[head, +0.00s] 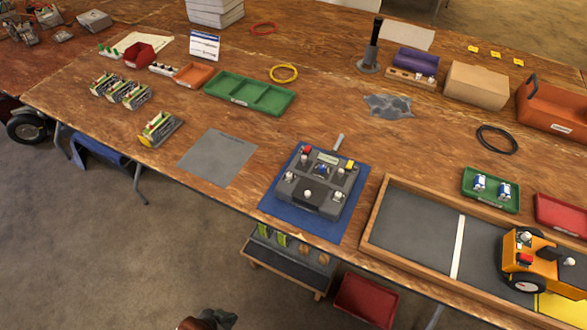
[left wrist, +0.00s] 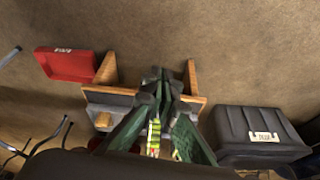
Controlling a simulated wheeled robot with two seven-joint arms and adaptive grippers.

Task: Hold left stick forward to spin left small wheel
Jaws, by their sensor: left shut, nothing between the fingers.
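A dark grey controller (head: 312,182) with an antenna lies on a blue mat (head: 342,221) near the table's front edge. Its left stick (head: 290,177) stands on the left side of its face, apart from any gripper. A yellow vehicle (head: 541,258) sits at the right in a wood-framed pit; a dark wheel (head: 527,286) shows, but I cannot make out a left small wheel. My left gripper (head: 208,319) is at the bottom edge of the head view, in front of the table and away from the controller. In the left wrist view its green fingers (left wrist: 160,85) are shut and empty.
A wood-framed pit (head: 376,216) borders the controller on the right. Below the table edge are a low bench (head: 285,278) and a red bin (head: 366,300). A grey sheet (head: 217,157) and green tray (head: 238,93) lie to the left. A dark case (left wrist: 255,132) shows in the wrist view.

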